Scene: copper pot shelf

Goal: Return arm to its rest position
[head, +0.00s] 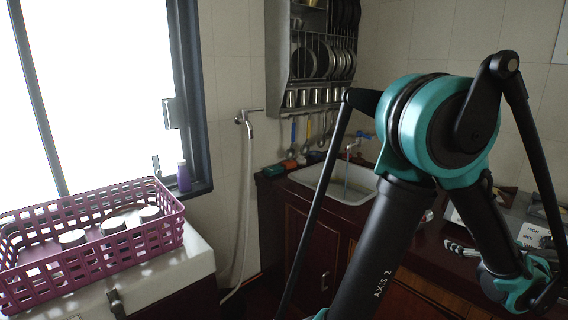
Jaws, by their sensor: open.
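My arm stands large on the right side of the head view. Its dark lower link rises from the bottom edge to a teal and black elbow joint, and the forearm folds down to a teal wrist joint near the lower right edge. The fingers of my gripper do not show in this view; the end of the arm runs to the frame's edge. No held object is visible.
A purple basket (165,207) with several cups stands on a white counter (170,268) at lower left. A sink (352,196) is set in a dark red counter (420,262) behind my arm. A metal rack (279,65) with dishes hangs above. A hose (247,205) hangs on the wall.

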